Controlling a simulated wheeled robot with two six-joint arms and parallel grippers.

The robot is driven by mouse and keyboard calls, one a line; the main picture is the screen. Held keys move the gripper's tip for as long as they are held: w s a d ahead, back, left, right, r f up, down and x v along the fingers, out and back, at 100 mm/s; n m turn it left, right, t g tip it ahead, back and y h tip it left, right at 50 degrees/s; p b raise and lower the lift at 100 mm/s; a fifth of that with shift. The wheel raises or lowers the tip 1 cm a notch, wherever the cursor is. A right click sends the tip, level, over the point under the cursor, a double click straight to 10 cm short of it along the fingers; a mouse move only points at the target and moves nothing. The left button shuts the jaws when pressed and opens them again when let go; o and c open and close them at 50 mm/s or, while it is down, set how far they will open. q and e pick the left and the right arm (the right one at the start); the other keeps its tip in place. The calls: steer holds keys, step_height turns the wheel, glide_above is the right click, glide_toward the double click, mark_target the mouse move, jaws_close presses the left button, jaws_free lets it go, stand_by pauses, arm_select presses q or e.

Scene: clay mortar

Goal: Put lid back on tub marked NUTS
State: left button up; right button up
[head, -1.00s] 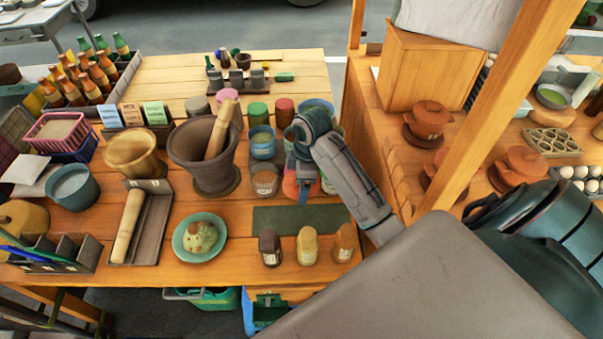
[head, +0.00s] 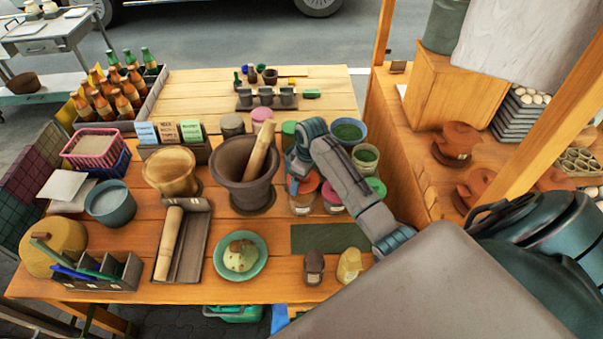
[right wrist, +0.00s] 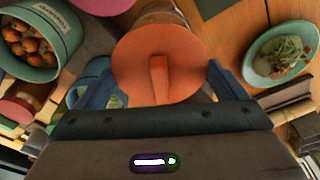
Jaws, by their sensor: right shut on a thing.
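My right gripper (head: 301,172) is shut on an orange-red round lid with a raised bar handle. In the right wrist view the lid (right wrist: 180,75) lies between the two blue fingers (right wrist: 158,88). A clear-sided tub with brownish contents (right wrist: 160,12) shows just past the lid's edge. In the head view a tub (head: 301,204) stands under the lid (head: 310,181). I cannot tell whether the lid rests on it or hovers. I cannot read NUTS on any tub. My left gripper is not in view.
A pink-lidded tub (head: 332,197) and a green-lidded tub (head: 375,188) stand close on the right. Open blue tub (head: 348,131) stands behind. The mortar (head: 243,185) with pestle is close on the left.

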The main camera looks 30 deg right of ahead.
steer(key=shift+f, duration=0.5)
steer(key=shift+w+a+f, duration=0.1)
steer(key=shift+a+f, duration=0.05)
steer(key=shift+f, duration=0.8)
steer(key=shift+a+f+b, duration=0.1)
steer(key=shift+f+b, duration=0.35)
steer(key=shift+f, duration=0.55)
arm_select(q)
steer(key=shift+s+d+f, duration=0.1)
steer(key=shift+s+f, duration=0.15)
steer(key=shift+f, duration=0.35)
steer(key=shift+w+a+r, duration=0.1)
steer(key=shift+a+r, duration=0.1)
